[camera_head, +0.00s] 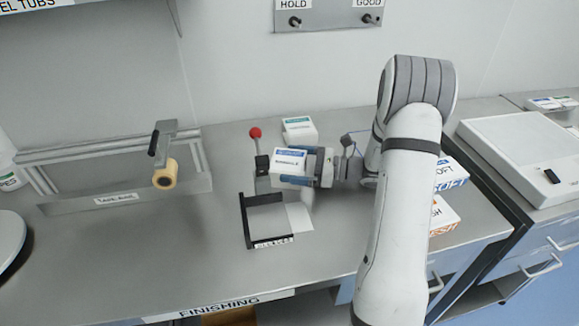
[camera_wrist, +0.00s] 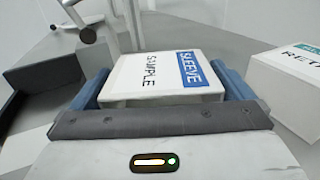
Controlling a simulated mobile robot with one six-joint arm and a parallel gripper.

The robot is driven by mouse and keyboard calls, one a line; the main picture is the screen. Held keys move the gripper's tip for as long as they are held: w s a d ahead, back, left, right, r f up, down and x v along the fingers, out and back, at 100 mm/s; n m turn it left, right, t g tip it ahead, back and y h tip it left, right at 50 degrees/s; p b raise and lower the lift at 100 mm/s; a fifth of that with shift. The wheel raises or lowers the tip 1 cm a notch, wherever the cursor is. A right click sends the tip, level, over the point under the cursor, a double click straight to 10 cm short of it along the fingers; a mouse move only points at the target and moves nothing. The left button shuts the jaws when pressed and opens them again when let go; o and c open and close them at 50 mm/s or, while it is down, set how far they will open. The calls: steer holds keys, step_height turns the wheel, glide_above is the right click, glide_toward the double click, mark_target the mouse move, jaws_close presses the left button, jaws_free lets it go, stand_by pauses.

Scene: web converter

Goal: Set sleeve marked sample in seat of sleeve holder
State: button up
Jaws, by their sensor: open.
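The sleeve marked sample (camera_head: 289,160) is a white box with a blue label strip. It also shows in the wrist view (camera_wrist: 150,72), where its top reads SAMPLE and SLEEVE. My gripper (camera_head: 292,168) is open, with one blue finger on each side of the sleeve. I cannot tell whether the fingers touch it or what lies under it. The sleeve holder (camera_head: 247,222) is a black angled frame with a light flat seat and a front label, just in front of and left of the sleeve. The seat looks empty.
A second white box with a teal label (camera_head: 300,130) stands behind the sleeve; it is at the right in the wrist view (camera_wrist: 290,80). A red-knobbed lever (camera_head: 255,134) is close on the left. A tape stand (camera_head: 125,185) is further left. Orange-edged boxes (camera_head: 443,215) sit right of my arm.

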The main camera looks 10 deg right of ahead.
steer(key=shift+x, duration=0.95)
steer(key=c, duration=0.7)
